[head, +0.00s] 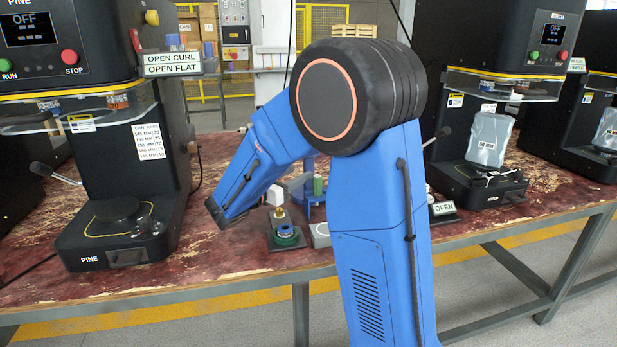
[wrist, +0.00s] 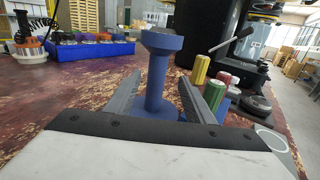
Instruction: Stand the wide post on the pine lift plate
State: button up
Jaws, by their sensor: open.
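A blue post (wrist: 157,80) with a broad round head, a thinner shaft and a wide foot stands upright in the wrist view. No label shows on it, but it seems to be the wide post. My gripper (wrist: 160,78) is open, with one grey finger on each side of the shaft; contact cannot be told. In the head view my gripper (head: 299,185) is partly hidden by my arm, beside a blue object. The pine lift plate (head: 117,209) is the dark round plate on the left machine marked PINE; nothing stands on it.
Yellow, red and green pieces (wrist: 200,70) stand right of the post. A dark stand with a green ring (head: 286,235) is near the table's front edge. A blue tray (wrist: 90,51) lies behind left. A lever (head: 55,174) juts from the PINE machine.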

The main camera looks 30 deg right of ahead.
aim_at(307, 168)
jog(key=x, duration=0.5)
jog(key=shift+d, duration=0.15)
jog(key=shift+w+x, duration=0.15)
jog(key=shift+x, duration=1.25)
jog(key=shift+w+x, duration=0.15)
jog(key=shift+x, duration=1.2)
jog(key=shift+f, duration=0.15)
jog(key=shift+c, duration=0.4)
grip_shut()
notch_tip(307, 168, up, 10)
jog(key=shift+f, duration=0.1)
jog(key=shift+a, duration=0.25)
